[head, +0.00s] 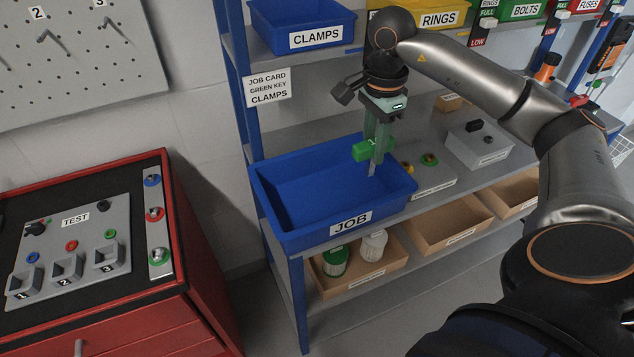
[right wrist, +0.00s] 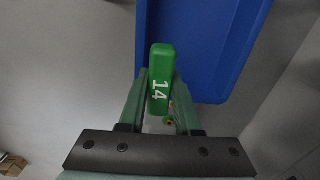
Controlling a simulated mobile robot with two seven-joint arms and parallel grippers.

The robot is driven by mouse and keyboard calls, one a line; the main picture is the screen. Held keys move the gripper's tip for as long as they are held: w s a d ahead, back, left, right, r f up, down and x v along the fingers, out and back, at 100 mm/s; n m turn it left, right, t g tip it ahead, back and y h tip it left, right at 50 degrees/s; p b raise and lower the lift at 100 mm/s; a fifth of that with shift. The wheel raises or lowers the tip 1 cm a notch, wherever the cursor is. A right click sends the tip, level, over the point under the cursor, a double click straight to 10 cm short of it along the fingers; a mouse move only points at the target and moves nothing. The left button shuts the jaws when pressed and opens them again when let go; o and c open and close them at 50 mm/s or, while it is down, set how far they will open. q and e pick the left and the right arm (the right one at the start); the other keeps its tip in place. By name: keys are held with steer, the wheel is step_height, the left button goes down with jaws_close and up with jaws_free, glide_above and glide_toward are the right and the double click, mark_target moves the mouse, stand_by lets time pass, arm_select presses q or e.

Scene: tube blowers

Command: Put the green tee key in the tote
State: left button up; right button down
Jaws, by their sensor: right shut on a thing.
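The green tee key (head: 366,150) is held in my right gripper (head: 375,160); its green handle, marked 14, also shows in the right wrist view (right wrist: 160,85) between the two fingers (right wrist: 160,105). A thin grey shaft seems to hang below the fingers in the head view. The blue tote (head: 282,217), labelled JOB, stands on the shelf and looks empty inside. The key is over the right part of the tote in the head view, and whether it touches the tote cannot be told. In the right wrist view the tote (right wrist: 200,40) lies beyond the key. My left gripper is not in view.
A job card (head: 268,88) on the shelf post reads GREEN KEY, CLAMPS. A blue CLAMPS bin (head: 315,38) sits on the shelf above. A grey box (head: 480,148) with buttons stands right of the tote. A red cabinet (head: 190,255) with a test panel stands at left.

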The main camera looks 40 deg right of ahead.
steer(key=shift+w+a, duration=0.1)
steer(key=shift+w, duration=0.25)
steer(key=w+a+f+p, duration=0.1)
steer(key=w+a+f, duration=0.1)
steer(key=a+f, duration=0.1)
steer(key=w+a+f+p, duration=0.1)
steer(key=w+a+f, duration=0.2)
steer(key=a+f, duration=0.1)
steer(key=w+a+f+p, duration=0.1)
steer(key=w+a+f, duration=0.2)
steer(key=f, duration=0.1)
steer(key=shift+w+a+f, duration=0.1)
steer(key=shift+a+f, duration=0.05)
steer(key=shift+f, duration=0.6)
steer(key=shift+f, duration=0.1)
steer(key=shift+f, duration=0.15)
steer(key=c, duration=0.6)
jaws_free()
